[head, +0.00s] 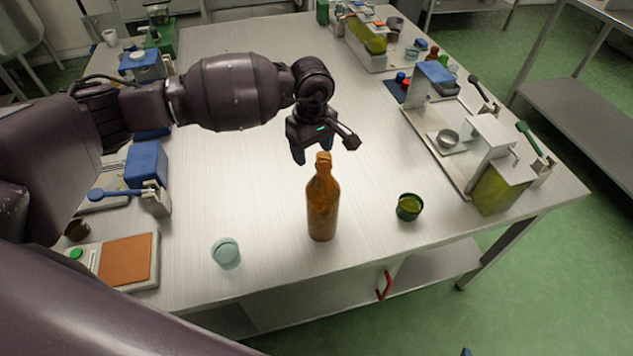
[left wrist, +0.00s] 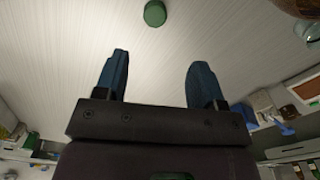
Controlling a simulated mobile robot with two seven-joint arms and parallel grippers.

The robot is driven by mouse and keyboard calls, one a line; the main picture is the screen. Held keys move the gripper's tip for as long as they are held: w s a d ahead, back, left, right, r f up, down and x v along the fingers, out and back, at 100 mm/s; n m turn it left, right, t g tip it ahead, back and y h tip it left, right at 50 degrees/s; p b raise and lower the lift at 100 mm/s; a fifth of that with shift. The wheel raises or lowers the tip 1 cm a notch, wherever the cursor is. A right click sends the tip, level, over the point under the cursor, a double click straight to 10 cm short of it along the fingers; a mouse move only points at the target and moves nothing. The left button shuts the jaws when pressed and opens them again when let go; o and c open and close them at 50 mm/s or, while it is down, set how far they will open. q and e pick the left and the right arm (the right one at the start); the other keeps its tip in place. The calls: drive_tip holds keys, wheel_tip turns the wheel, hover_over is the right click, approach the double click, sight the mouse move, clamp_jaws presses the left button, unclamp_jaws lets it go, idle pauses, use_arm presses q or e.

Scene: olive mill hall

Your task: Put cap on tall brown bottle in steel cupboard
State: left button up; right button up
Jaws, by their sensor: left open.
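A tall brown bottle (head: 322,208) stands upright on the steel table, near its front edge. Its narrow top is the same brown, and I cannot tell whether a cap is on it. Part of it shows at the top right of the left wrist view (left wrist: 302,6). A small round green piece, cup-like (head: 409,207), sits right of the bottle. It also shows in the left wrist view (left wrist: 155,14); I cannot tell whether it is the cap. My left gripper (head: 313,158) is open and empty, just behind and above the bottle's top. My right gripper is not in view.
A clear glass jar (head: 226,253) stands left of the bottle. An orange-topped board (head: 128,261) and a blue box (head: 147,165) line the left side. A white-framed stand (head: 487,141) is at right. A red handle (head: 384,286) shows below the table edge. The table's middle is clear.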

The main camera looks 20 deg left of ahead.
use_arm(q)
drive_tip(key=shift+f, duration=2.85)
drive_tip(key=f, duration=0.2)
drive_tip(key=d+f+b, duration=0.1)
drive_tip(key=f, duration=0.1)
drive_tip(key=shift+w, duration=0.2)
drive_tip(key=shift+a+f, duration=0.1)
drive_tip(key=shift+f, duration=0.5)
drive_tip(key=c, duration=1)
